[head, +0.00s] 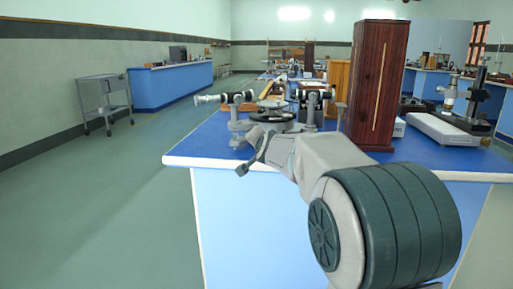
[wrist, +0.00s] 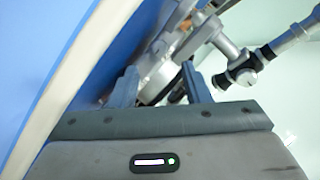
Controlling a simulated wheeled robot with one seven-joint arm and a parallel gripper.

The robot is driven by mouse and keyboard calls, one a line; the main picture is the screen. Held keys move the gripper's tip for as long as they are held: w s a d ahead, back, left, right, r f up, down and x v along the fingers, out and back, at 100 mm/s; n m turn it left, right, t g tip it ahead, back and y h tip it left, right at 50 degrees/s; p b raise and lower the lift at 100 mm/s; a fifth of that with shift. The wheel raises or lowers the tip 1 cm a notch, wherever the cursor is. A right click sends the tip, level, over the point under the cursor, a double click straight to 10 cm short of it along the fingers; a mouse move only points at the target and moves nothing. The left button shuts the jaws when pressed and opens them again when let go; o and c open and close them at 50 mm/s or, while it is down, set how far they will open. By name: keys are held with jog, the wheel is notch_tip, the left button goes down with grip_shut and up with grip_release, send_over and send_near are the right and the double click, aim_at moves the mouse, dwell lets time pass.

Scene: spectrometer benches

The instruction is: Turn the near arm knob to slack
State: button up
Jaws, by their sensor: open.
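The spectrometer (head: 271,117) stands on the blue bench, with a black and silver tube (head: 225,97) pointing left and another dark tube (head: 315,95) on its right. My gripper (head: 246,162) is in front of it, low near the bench top. In the wrist view my gripper (wrist: 158,82) is open, its two grey fingers apart. Pale and silver spectrometer parts show between and beyond the fingers, and a black ringed tube (wrist: 245,70) lies to the right. I cannot pick out the near arm knob for certain, nor tell whether anything touches the fingers.
The blue bench top (head: 200,146) has a white front edge. A tall dark wooden cabinet (head: 377,85) stands right of the spectrometer. A grey flat base (head: 440,128) with instruments is further right. A metal trolley (head: 104,95) stands on the left; the floor between is clear.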

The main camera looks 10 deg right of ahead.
jog(key=b+x, duration=0.1)
jog(key=x, duration=0.6)
grip_shut()
